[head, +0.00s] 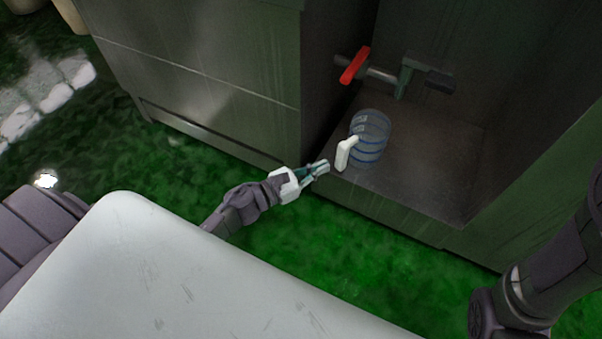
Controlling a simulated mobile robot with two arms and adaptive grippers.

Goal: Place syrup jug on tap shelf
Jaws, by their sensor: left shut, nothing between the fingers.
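The syrup jug (373,133) is a clear bluish container with blue bands and a white handle (345,154). It stands on the dark tap shelf (430,185), near the shelf's left side and below the tap. My left gripper (323,168) is shut and empty. In the picture it is just left of the white handle, with a small gap between them, near the shelf's front left edge. My right arm shows at the right edge of the head view, but its gripper is out of view.
A tap with a red lever (354,65) sticks out above the shelf. A metal cabinet (210,85) stands to the left, and a panel (545,180) closes the shelf's right side. Green grass (330,250) lies in front. Pale stones (55,97) show at the far left.

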